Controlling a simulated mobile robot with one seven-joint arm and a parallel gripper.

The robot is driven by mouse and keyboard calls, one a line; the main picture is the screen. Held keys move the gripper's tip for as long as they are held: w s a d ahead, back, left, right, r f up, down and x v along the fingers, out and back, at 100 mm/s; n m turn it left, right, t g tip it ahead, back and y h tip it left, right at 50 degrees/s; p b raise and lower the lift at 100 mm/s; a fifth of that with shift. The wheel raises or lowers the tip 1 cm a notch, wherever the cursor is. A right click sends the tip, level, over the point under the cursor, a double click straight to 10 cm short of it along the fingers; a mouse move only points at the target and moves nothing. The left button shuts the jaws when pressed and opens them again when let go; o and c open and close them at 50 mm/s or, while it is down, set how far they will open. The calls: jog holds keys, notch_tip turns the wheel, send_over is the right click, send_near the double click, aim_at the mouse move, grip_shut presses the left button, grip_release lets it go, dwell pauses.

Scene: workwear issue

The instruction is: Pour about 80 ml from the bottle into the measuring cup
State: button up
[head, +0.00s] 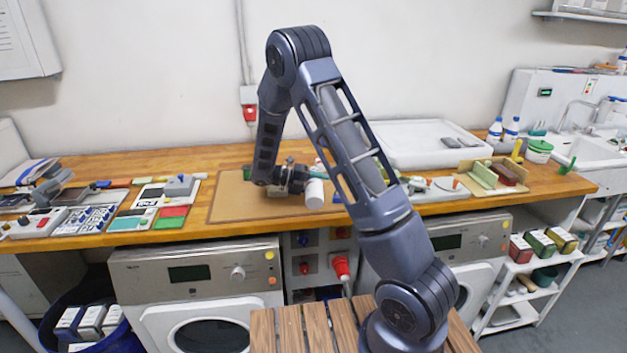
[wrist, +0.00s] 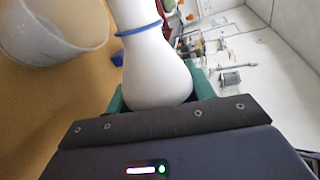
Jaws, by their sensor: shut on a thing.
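The white bottle (wrist: 155,65) with a blue ring round its neck fills the middle of the wrist view. My gripper (wrist: 157,95) is shut on its wide body, with a green finger pad on each side. The translucent whitish measuring cup (wrist: 55,38) is at the upper left of the wrist view, beside the bottle and partly cut off by the frame. In the head view my gripper (head: 300,178) is low over the tan board, next to a white cylinder (head: 314,194); I cannot tell whether this is the bottle or the cup. No liquid is visible.
The tan board (head: 235,200) lies on the wooden worktop, its left part bare. Keypads and colored pads (head: 172,212) are to the left. A white tray (head: 420,140) and an open cardboard box (head: 490,175) are to the right. My arm hides part of the worktop.

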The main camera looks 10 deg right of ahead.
jog(key=shift+f+n, duration=0.1)
jog(key=shift+n, duration=0.4)
dwell(0.8)
jog(key=shift+s, duration=0.3)
dwell(0.7)
jog(key=shift+r+n+g, duration=0.25)
jog(key=shift+n+g, duration=0.15)
dwell(1.4)
jog(key=shift+f, duration=0.25)
jog(key=shift+r+m+t, duration=0.15)
jog(key=shift+m+t, duration=0.35)
jog(key=shift+m, duration=0.5)
jog(key=shift+s+f+m, duration=0.25)
jog(key=shift+f+m, duration=0.15)
jog(key=shift+m, duration=0.1)
jog(key=shift+a+f+t, duration=0.1)
jog(key=shift+t, duration=0.2)
jog(key=shift+m, duration=0.4)
